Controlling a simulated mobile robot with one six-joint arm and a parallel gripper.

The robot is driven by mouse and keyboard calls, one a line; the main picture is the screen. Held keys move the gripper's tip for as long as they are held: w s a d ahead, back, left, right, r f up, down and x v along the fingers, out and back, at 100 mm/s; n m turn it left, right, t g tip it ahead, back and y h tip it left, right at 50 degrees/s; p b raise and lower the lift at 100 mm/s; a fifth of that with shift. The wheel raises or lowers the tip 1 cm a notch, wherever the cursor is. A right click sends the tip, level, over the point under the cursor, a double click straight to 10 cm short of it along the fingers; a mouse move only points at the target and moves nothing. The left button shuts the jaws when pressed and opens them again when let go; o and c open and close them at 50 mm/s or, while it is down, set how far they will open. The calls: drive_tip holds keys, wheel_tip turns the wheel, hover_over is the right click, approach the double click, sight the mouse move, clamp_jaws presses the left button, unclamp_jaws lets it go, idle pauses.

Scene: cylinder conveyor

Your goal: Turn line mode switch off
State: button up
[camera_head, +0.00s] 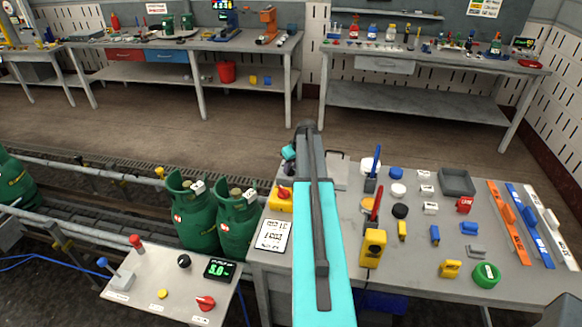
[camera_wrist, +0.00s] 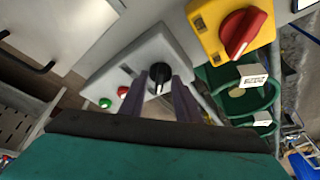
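A grey box (camera_wrist: 140,65) in the wrist view carries a black rotary knob (camera_wrist: 158,80) with a white pointer mark, a red button (camera_wrist: 124,92) and a green button (camera_wrist: 105,103). I cannot read a label that says whether this knob is the line mode switch. My gripper (camera_wrist: 160,88) points at the knob with its two dark fingers apart, one on each side of it. I cannot tell if they touch it. In the head view my arm hides most of this spot. Another panel (camera_head: 141,288) at lower left has a black knob (camera_head: 184,261) and a red knob (camera_head: 205,303).
A yellow box (camera_wrist: 209,18) with a red rotary switch (camera_wrist: 243,32) stands close to the right of the grey box. Green gas cylinders (camera_head: 193,213) stand at the conveyor. Tools and small parts cover the table (camera_head: 330,240) right of my arm.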

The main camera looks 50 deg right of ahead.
clamp_jaws()
drive_tip(key=shift+a, duration=0.15)
drive_tip(key=shift+f+m+b, duration=0.1)
drive_tip(key=shift+m+b, duration=0.45)
drive_tip(key=shift+m, duration=0.05)
drive_tip(key=shift+w+m+h+b, duration=0.1)
drive_tip(key=shift+m+h+b, duration=0.5)
drive_tip(key=shift+m+b, duration=0.4)
drive_tip(key=shift+w+m+g+h+b, duration=0.1)
drive_tip(key=shift+m+g+h+b, duration=0.4)
drive_tip(key=shift+m, duration=0.85)
drive_tip(key=shift+m+g+h+b, duration=0.3)
drive_tip(key=shift+m+b, duration=0.35)
drive_tip(key=shift+m, duration=0.7)
